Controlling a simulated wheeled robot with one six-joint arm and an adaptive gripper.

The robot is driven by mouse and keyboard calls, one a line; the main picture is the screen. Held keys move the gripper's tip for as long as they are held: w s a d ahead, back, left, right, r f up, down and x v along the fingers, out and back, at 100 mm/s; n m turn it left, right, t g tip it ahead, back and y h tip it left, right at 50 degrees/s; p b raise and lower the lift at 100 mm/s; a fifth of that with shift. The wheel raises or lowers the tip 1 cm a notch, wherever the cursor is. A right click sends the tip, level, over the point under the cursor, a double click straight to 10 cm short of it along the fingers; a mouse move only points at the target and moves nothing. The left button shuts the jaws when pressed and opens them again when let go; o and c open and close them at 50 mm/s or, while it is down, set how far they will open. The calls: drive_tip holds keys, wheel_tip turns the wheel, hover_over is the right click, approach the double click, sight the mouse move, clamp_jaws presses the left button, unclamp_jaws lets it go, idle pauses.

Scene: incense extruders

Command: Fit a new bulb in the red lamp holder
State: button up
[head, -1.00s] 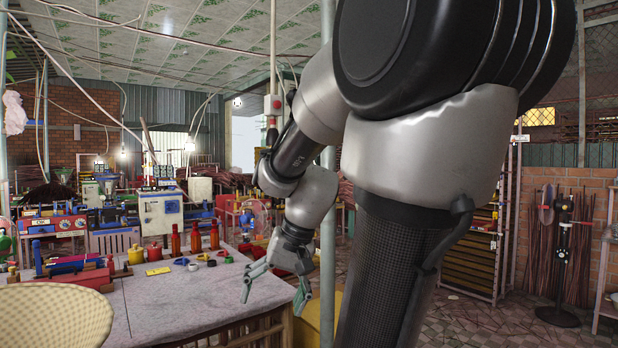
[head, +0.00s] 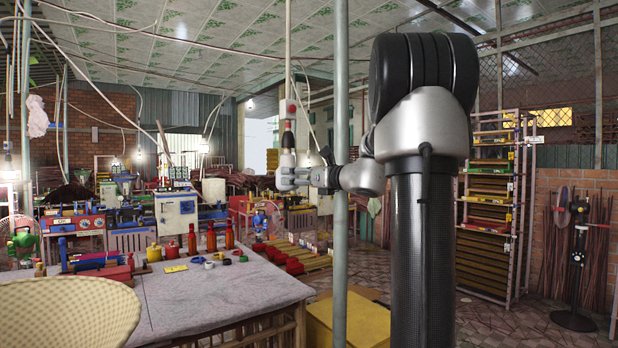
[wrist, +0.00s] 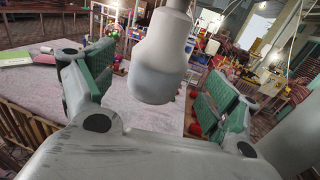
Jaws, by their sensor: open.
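A pale, smooth, bulb-shaped body (wrist: 155,60) hangs upright between my fingers in the wrist view, narrower at its top. Its upper end runs out of that picture, so its seat is hidden there. My gripper (wrist: 157,75) is open, with one green-padded finger on each side of it and gaps between. In the head view my gripper (head: 322,176) is raised at the hanging white pipe. A small red part (head: 292,112), which looks like the lamp holder, is on that line, with dark and white parts below it.
A green-grey post (head: 340,250) stands close beside my arm. The cloth-covered table (head: 215,300) carries red bottles (head: 211,238), small pots and rings. A yellow box (head: 365,318) stands right of it. A tall rack (head: 490,215) is at the right.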

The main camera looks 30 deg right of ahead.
drive_tip(key=shift+x, duration=2.2)
drive_tip(key=shift+a, duration=0.1)
drive_tip(key=c, duration=1.2)
drive_tip(key=shift+o, duration=0.2)
drive_tip(key=shift+n+y, duration=0.5)
drive_tip(key=shift+y, duration=0.2)
drive_tip(key=shift+n+g+y, duration=0.5)
drive_tip(key=shift+y, duration=0.3)
drive_tip(key=shift+n+g+y, duration=0.3)
drive_tip(key=shift+n+y, duration=0.1)
drive_tip(key=shift+y, duration=0.1)
